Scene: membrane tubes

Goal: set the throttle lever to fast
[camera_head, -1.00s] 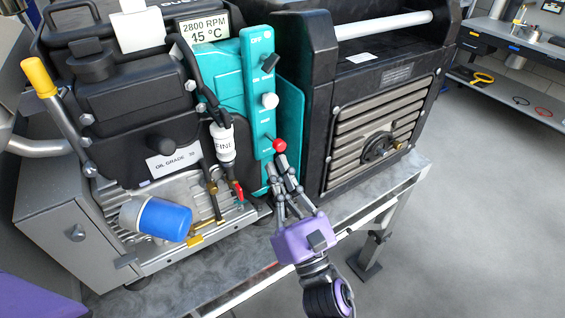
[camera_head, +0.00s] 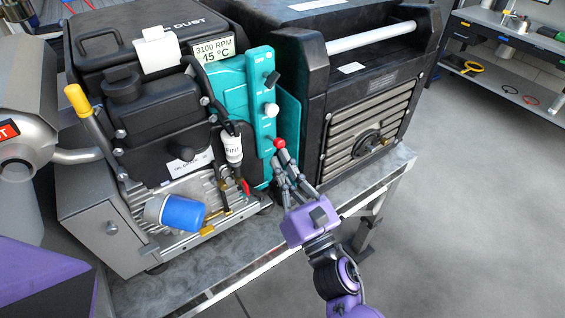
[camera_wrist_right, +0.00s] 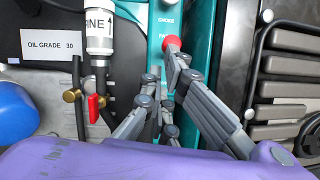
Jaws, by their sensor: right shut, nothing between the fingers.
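The throttle lever shows as a red knob (camera_head: 280,143) at the lower end of the teal panel (camera_head: 262,122). In the right wrist view the red knob (camera_wrist_right: 172,43) is at top centre, beside a partly hidden label starting with "FA" and below "CHOKE". My right gripper (camera_head: 282,168) is shut and empty, its fingertips just below the knob. In the wrist view the right gripper's fingertips (camera_wrist_right: 167,72) are at the knob's lower edge; contact is hard to tell. The display (camera_head: 214,50) reads 3100 RPM. My left gripper is not in view.
A white knob (camera_head: 271,110) and a black switch (camera_head: 272,78) sit higher on the panel. A white filter (camera_head: 233,148), a red valve handle (camera_head: 245,187) and a blue cylinder (camera_head: 183,212) lie to the left. Open floor lies beyond.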

